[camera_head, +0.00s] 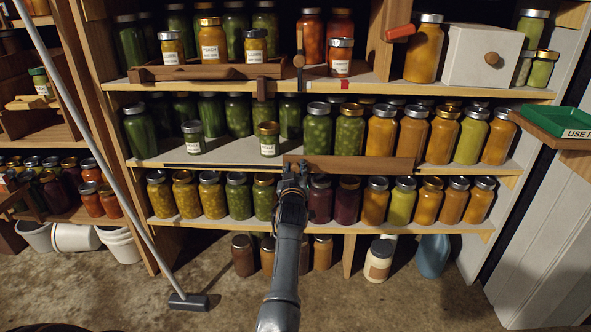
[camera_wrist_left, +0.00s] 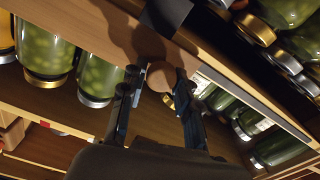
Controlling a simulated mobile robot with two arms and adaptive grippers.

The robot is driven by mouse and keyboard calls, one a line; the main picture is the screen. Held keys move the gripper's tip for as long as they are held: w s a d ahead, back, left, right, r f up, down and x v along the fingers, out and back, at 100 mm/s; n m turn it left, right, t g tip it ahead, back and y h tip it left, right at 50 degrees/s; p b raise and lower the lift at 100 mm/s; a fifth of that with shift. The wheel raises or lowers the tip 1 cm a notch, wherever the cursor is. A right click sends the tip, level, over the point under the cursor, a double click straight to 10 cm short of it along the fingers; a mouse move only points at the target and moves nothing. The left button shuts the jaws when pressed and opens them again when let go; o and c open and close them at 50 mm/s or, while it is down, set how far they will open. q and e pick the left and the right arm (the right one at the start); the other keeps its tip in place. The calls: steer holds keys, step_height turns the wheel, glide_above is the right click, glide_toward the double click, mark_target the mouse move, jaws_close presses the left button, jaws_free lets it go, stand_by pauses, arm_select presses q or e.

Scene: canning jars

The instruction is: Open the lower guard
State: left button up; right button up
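The lower guard (camera_head: 350,163) is a brown wooden bar along the front of the middle shelf, in front of the jars on its right half. In the left wrist view the guard (camera_wrist_left: 85,25) runs diagonally, with a round brown knob (camera_wrist_left: 160,77) near its end. My left gripper (camera_head: 292,178) is at the guard's left end in the head view. In the wrist view its two fingers (camera_wrist_left: 156,88) are apart, one on each side of the knob. Whether either finger touches the knob is unclear. My right gripper is not in view.
A dark strip (camera_head: 222,167) runs along the shelf edge left of the guard. An upper guard (camera_head: 195,73) lies across the top shelf. Jars fill the shelves closely. A long-handled tool (camera_head: 110,170) leans at left. A green tray (camera_head: 556,121) sits at right.

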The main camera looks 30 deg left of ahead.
arm_select(q)
steer(key=shift+o, duration=1.3)
step_height(320, 180, up, 10)
